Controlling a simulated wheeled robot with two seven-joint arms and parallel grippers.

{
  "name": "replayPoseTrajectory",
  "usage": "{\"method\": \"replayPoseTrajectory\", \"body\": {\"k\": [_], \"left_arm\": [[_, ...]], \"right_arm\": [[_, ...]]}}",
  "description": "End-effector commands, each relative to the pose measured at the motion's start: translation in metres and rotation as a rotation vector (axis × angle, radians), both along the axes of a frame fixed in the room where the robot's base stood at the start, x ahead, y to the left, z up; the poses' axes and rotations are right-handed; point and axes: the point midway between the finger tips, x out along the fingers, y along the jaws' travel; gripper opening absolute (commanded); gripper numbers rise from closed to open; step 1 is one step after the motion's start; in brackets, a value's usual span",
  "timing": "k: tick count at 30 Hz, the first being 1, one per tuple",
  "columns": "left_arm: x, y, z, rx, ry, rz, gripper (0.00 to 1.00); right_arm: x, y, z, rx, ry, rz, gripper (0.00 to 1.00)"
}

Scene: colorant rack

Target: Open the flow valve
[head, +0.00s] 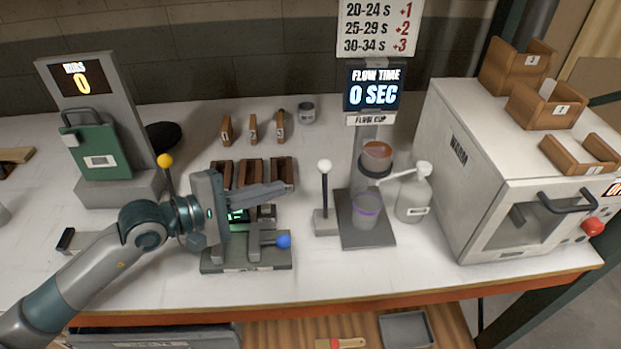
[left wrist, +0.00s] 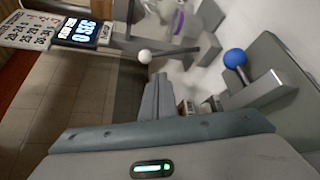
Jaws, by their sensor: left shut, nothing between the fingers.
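A lever with a white ball knob (head: 324,166) stands upright on a small grey base beside the flow cup stand. The knob also shows in the left wrist view (left wrist: 145,57), just beyond the fingertips. The flow cup (head: 376,155) holds brown liquid, above a clear cup with a purple band (head: 366,208). The display reads "FLOW TIME 0 SEC" (head: 374,95). My left gripper (head: 283,187) is shut and empty, pointing right toward the white-knobbed lever, with a gap between them. In the left wrist view its fingers (left wrist: 157,97) are together. My right gripper is out of view.
A grey fixture with a blue ball knob (head: 283,241) lies below my left gripper. A white bottle (head: 413,195) stands right of the cup stand. A large white oven-like box (head: 480,150) fills the right. Open table lies in front of the lever.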

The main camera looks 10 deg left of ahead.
Motion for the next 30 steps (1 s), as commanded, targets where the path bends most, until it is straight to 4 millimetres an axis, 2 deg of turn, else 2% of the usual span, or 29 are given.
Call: {"method": "replayPoseTrajectory", "body": {"k": [10, 17, 24, 30], "left_arm": [[0.009, -0.009, 0.000, -0.004, -0.001, 0.001, 0.00], [0.031, -0.029, -0.005, -0.005, 0.000, 0.000, 0.00], [0.056, -0.054, -0.013, -0.004, 0.000, -0.002, 0.00], [0.068, -0.065, -0.019, -0.003, -0.001, -0.001, 0.00]], "right_arm": [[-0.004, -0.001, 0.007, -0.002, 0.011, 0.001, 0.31], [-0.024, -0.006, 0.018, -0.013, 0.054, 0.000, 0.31], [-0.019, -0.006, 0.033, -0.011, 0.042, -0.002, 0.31], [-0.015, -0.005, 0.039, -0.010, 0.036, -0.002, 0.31]]}}
